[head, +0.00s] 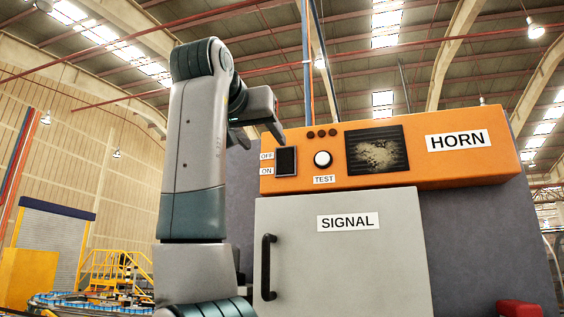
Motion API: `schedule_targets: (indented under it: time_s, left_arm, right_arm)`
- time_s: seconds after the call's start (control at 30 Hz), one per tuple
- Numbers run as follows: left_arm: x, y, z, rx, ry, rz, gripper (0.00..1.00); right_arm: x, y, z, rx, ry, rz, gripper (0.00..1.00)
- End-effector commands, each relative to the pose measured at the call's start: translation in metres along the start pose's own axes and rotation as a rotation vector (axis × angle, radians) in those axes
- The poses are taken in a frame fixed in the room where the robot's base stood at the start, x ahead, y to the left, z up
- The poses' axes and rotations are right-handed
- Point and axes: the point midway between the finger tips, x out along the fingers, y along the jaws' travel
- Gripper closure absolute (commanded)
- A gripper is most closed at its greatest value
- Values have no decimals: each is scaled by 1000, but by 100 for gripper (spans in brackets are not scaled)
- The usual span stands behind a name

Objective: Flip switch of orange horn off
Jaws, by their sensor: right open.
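The orange horn box (405,172) is mounted on a grey panel and labelled HORN. Its black switch (286,161) is at the left end of the front face, with an OFF label (267,156) above an ON label (266,171) beside it. I cannot tell which way the switch is set. My right gripper (259,136) is open and empty, pointing down just above and left of the switch. It appears apart from the switch, though its depth is hard to judge. My left gripper is not in view.
A white TEST button (322,159), small dark lamps (321,133) and a dark grille (377,149) share the horn's face. Below is a grey SIGNAL cabinet (345,260) with a black handle (267,266). A red object (519,308) is at the lower right.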

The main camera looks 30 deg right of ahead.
Motion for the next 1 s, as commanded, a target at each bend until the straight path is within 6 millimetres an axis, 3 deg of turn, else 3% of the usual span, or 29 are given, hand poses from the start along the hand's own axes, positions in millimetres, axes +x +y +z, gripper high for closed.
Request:
schedule_targets:
  time_s: [0.7, 1.0]
  left_arm:
    - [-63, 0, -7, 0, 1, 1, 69]
    - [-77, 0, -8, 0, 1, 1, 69]
  right_arm:
    - [123, 1, -4, -1, -2, 3, 47]
    - [153, 0, -1, 0, -1, 1, 47]
